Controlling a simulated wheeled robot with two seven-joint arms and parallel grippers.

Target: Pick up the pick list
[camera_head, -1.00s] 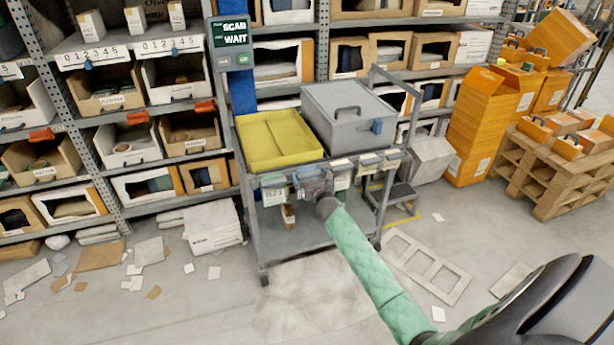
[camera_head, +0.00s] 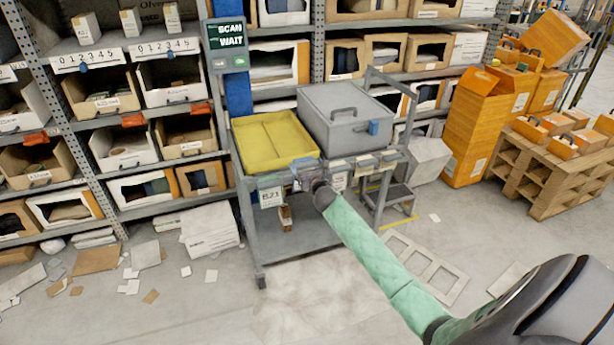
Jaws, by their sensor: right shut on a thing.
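My right gripper (camera_head: 304,176) is at the front rail of the grey cart (camera_head: 312,235), just below the yellow tote. It is shut on a small pale sheet, which I take to be the pick list (camera_head: 303,166). The gripper hides most of it, and no writing on it can be read. I cannot tell whether the sheet still touches the rail. A white card marked BZ1 (camera_head: 270,197) hangs on the rail left of the gripper. My left gripper is not in view.
A scan screen (camera_head: 229,45) reads SCAN WAIT. Racks of bins stand behind. Orange boxes (camera_head: 480,125) and a wooden pallet (camera_head: 552,175) are right. Paper scraps litter the floor.

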